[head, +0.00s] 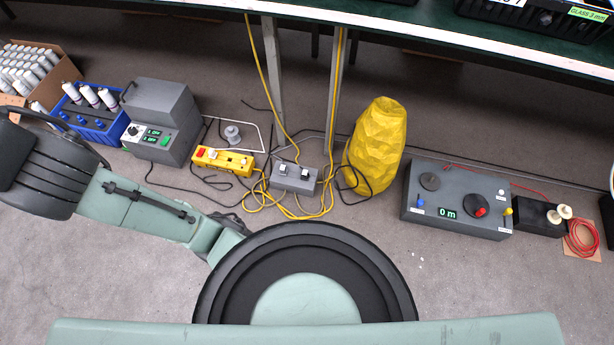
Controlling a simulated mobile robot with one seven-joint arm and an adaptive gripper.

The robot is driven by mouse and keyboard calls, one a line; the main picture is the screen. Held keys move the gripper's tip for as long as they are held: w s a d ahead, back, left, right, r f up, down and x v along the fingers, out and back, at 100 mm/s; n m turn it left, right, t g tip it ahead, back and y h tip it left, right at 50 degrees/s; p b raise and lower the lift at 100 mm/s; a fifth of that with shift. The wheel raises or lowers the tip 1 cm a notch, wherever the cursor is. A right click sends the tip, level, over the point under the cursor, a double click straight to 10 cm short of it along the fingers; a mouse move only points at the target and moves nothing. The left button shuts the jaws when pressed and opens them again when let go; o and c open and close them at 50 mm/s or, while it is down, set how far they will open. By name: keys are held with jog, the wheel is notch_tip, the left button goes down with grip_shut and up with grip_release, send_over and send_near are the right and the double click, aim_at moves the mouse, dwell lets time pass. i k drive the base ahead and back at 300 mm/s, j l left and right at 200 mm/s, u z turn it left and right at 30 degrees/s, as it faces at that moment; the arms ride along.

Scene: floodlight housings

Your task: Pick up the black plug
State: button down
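I cannot clearly pick out a separate black plug; several dark cables lie on the floor and any plug on them is too small to tell. A yellow power strip (223,160) with a red switch lies on the floor left of centre. A grey box (294,178) with two white sockets or switches lies to its right. My pale green arm reaches in from the left. A small dark part at its far end may belong to my gripper, partly hidden behind the round part of my body; its fingers cannot be made out.
A grey device (162,120) and a blue bin (92,118) stand left. A yellow faceted object (375,147) stands right of the cables. A grey control box (458,200) is further right. Table legs rise behind the cables. Front floor is mostly clear.

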aim_at(305, 175)
jog(key=i+j, duration=0.1)
jog(key=j, duration=0.25)
jog(key=i+j, duration=0.1)
jog(key=j, duration=0.25)
jog(key=i+j+z, duration=0.1)
jog(key=j+z, duration=0.2)
jog(key=z, duration=0.15)
jog(key=j+z, duration=0.45)
jog(key=i+l+z, duration=0.1)
jog(key=z, duration=0.25)
jog(key=i+l+z, duration=0.1)
jog(key=i+z, duration=0.2)
jog(key=i, duration=0.1)
